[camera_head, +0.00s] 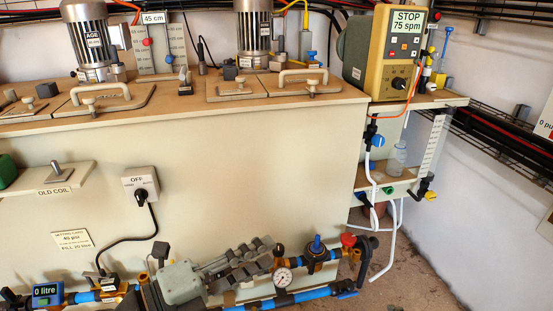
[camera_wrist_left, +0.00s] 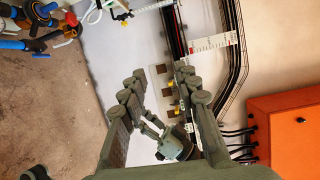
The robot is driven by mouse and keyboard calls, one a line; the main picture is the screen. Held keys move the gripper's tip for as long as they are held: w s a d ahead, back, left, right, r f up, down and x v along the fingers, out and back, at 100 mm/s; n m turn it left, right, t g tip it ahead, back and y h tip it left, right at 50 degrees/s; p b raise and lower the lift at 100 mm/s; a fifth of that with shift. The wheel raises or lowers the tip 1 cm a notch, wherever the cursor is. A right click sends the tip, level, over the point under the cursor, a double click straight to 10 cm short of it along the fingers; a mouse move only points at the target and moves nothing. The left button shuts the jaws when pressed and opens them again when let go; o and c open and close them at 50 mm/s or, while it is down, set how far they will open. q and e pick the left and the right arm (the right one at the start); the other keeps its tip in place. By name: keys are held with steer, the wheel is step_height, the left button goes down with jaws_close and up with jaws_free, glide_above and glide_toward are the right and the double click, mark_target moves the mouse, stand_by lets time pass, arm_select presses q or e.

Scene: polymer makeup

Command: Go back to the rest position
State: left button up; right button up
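My left gripper (camera_head: 268,256) is low in the middle of the head view, its grey-green fingers pointing right in front of the tank's pipework. In the left wrist view its two fingers (camera_wrist_left: 160,70) stand apart with nothing between the tips. It looks open and empty. A smaller grey-green jointed part (camera_wrist_left: 175,146) shows beyond the fingers in the wrist view and looks like my right gripper. Its fingers are too small and overlapped to judge. No right gripper is clear in the head view.
The beige tank (camera_head: 250,150) fills the middle. Blue pipes with a pressure gauge (camera_head: 283,277) and red-handled valve (camera_head: 348,240) lie close by the left gripper. A control box (camera_head: 395,55) stands at upper right. The wrist view shows an orange cabinet (camera_wrist_left: 290,130) and bare floor (camera_wrist_left: 55,110).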

arm_select(q)
steer(key=w+a+r+n+t+y, duration=0.45)
steer(key=a+r+n+t, duration=0.4)
steer(key=n, duration=0.35)
steer(key=a+f+n+y, duration=0.6)
steer(key=a+n+y, duration=0.2)
steer(key=n+y, duration=0.15)
steer(key=s+a+f+n+g+p, duration=0.2)
steer(key=s+f+g, duration=0.3)
steer(key=f, duration=0.4)
steer(key=s+a+f+n+g+y+p, duration=0.1)
steer(key=s+f+g, duration=0.4)
steer(key=f, duration=0.5)
steer(key=s+a+f+n+g+p, duration=0.3)
steer(key=s+f, duration=0.4)
steer(key=f, duration=0.3)
steer(key=shift+s+a+n+g+y+p, duration=0.2)
steer(key=shift+a+n+g+y+p, duration=0.3)
steer(key=shift+g, duration=0.65)
arm_select(e)
steer(key=s+d+f+g+h, duration=0.1)
steer(key=s+d+f+g, duration=0.2)
steer(key=f, duration=0.4)
steer(key=s+d+f+m+g+h, duration=0.1)
steer(key=s+d+f+g, duration=0.2)
steer(key=s+d+f, duration=0.2)
step_height(320, 180, down, 2)
steer(key=shift+f+g, duration=0.2)
steer(key=shift+g, duration=0.2)
